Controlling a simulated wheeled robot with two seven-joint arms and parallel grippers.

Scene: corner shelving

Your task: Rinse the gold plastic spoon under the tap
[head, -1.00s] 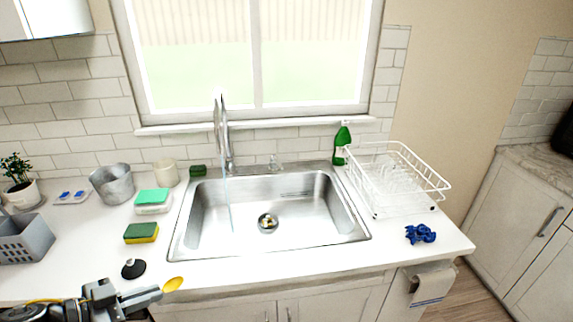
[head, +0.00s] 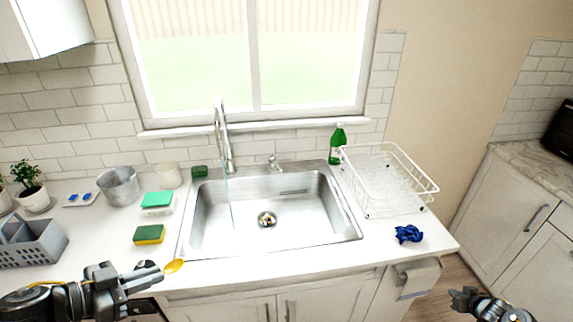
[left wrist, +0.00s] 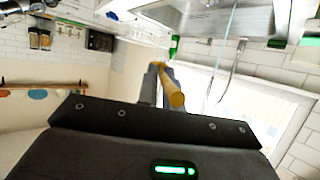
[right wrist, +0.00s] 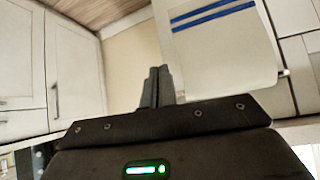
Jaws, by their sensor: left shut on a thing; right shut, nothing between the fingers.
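The gold spoon (head: 174,266) is held in my left gripper (head: 150,275), which is shut on it. Its bowl sticks out to the right, just over the counter front left of the sink. In the left wrist view the gold spoon (left wrist: 172,92) sits between the fingers. The tap (head: 222,140) stands behind the sink (head: 310,225), and a thin stream of water (head: 228,200) falls from it into the left part of the basin. The spoon is apart from the water. My right gripper (head: 462,296) is low at the right, in front of the cabinets, shut and empty.
A green-yellow sponge (head: 149,235) lies left of the sink, near a green-lidded box (head: 157,200), a metal bucket (head: 119,186) and a grey caddy (head: 38,250). A white dish rack (head: 385,185), green bottle (head: 337,145) and blue cloth (head: 408,233) are at the right.

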